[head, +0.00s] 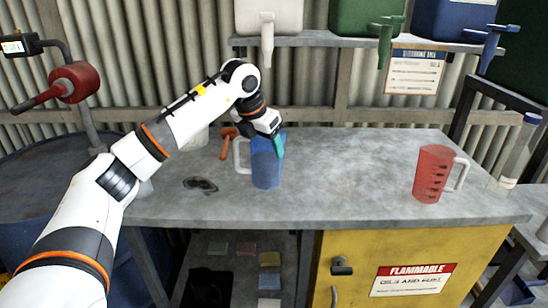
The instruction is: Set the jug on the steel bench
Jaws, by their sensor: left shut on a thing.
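A blue jug (266,168) with a white handle on its left side is upright at the middle-left of the grey steel bench (330,165). My left gripper (277,146) comes down from above and is shut on the jug's upper right rim. The fingers partly hide the rim. The jug's base is at the bench top in the picture; I cannot tell whether it touches or hangs just above. A red jug (432,174) with dark marks and a pale handle stands on the right part of the bench. My right gripper is out of view.
An orange-red tool (228,138) and a dark patch (201,185) lie left of the blue jug. A clear bottle (513,158) stands at the far right. A shelf (330,39) with tapped containers hangs above. The bench between the jugs is clear.

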